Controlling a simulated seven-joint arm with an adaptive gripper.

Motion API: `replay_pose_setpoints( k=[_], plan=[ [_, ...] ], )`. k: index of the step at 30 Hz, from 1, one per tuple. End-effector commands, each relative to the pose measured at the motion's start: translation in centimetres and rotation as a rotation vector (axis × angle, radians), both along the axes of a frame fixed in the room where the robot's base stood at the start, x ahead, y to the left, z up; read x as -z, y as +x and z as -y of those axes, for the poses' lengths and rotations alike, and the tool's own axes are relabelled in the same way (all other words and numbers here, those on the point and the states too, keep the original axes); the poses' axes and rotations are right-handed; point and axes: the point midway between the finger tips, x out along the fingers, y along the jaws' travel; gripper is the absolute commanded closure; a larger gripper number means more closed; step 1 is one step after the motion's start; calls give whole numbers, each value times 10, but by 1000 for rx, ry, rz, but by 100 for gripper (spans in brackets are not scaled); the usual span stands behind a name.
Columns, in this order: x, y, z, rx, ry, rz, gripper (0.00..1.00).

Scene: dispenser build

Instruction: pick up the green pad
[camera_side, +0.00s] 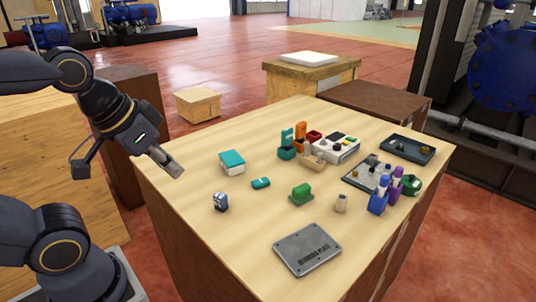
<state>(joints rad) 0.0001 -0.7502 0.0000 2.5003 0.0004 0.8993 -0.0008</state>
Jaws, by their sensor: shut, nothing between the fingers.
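A green block-like piece (301,193), the clearest match for the green pad, lies near the middle of the table. My gripper (176,170) is shut and empty, raised near the table's left edge, well to the left of the green piece and apart from everything.
A grey metal plate (307,249) lies at the front. A white device (336,148), dark trays (408,149) and purple-and-blue bottles (379,200) crowd the back and right. The left front is clear.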

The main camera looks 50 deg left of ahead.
Motion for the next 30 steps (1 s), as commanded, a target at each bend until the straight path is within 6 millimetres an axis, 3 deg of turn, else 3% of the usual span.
replay_pose_setpoints(
  k=[2, 17, 26, 30],
  plan=[
    [0, 0, 0, 0, 0, 0, 97],
    [0, 0, 0, 0, 0, -1, 45],
    [1, -1, 0, 2, 1, -8, 44],
    [-29, 11, 0, 6, 6, 27, 44]
  ],
)
